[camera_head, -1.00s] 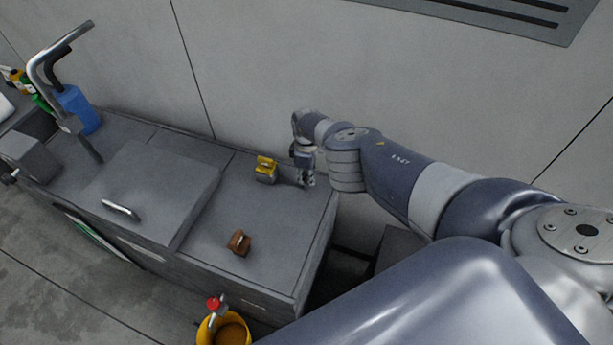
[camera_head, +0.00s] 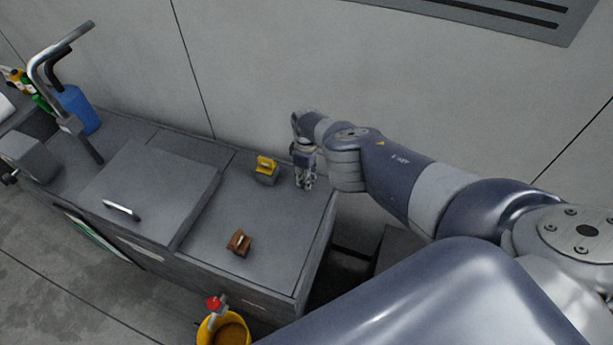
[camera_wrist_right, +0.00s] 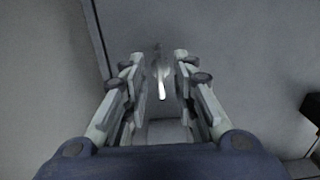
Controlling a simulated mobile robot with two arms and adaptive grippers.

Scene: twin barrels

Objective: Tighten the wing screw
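My right gripper (camera_head: 305,187) is over the right back part of the grey worktop (camera_head: 250,215), pointing down, to the right of a small yellow object. In the right wrist view, my right gripper (camera_wrist_right: 158,58) is open, with its two fingers apart. A thin, pale upright piece (camera_wrist_right: 161,82), perhaps the wing screw, shows in the gap between the fingers. I cannot tell its wings or whether it touches a finger. In the head view the screw cannot be made out near the fingers. My left gripper is not in view.
The yellow object (camera_head: 266,169) and a brown object (camera_head: 238,242) stand on the worktop. A yellow bucket (camera_head: 222,329) is at the front. The wall (camera_head: 260,70) rises close behind my gripper.

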